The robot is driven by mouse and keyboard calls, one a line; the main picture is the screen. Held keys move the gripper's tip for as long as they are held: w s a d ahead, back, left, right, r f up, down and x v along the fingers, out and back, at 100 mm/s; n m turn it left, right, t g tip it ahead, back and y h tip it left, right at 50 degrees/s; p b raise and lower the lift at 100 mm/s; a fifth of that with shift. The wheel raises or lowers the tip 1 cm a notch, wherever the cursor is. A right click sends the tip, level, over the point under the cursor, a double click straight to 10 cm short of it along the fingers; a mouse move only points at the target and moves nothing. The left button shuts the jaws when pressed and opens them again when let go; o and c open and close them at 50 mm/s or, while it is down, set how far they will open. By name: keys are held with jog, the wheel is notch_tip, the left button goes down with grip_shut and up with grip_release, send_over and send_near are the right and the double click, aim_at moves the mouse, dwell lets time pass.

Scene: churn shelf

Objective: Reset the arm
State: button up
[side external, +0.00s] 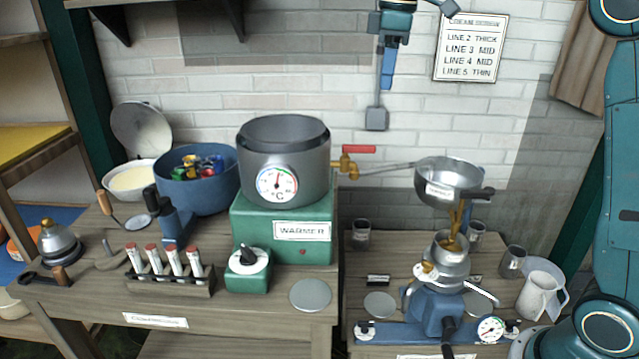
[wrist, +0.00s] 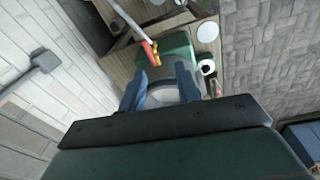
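My gripper (side external: 388,85) hangs high in front of the brick wall in the side view, above and to the right of the grey warmer pot (side external: 285,160). In the wrist view its two blue fingers (wrist: 160,82) are spread apart with nothing held between them. The pot's pale opening (wrist: 165,96) shows far below between the fingers. The green warmer base (side external: 285,225) carries the pot. A red-handled brass tap (side external: 348,162) sticks out to the pot's right. It also shows in the wrist view (wrist: 151,52). My gripper touches nothing.
A metal bowl (side external: 445,180) stands over the blue-based churn (side external: 437,305), with brown streaks between them. A grey plate-like fixture (wrist: 45,61) is on the wall close by. A blue tub (side external: 195,190) and a test-tube rack (side external: 170,285) are at left. Air around the gripper is clear.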

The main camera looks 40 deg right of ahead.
jog(key=s+a+f+m+t, duration=0.1)
jog(key=s+f, duration=0.3)
jog(key=s, duration=0.4)
jog(key=s+a+f+m+t, duration=0.2)
jog(key=s+f+m, duration=0.2)
jog(key=s, duration=0.5)
jog(key=s+a+f+m+t, duration=0.1)
jog(key=s+a+f+m, duration=0.1)
jog(key=s+f, duration=0.3)
jog(key=s, duration=0.4)
jog(key=shift+f, duration=0.15)
dwell(5.2)
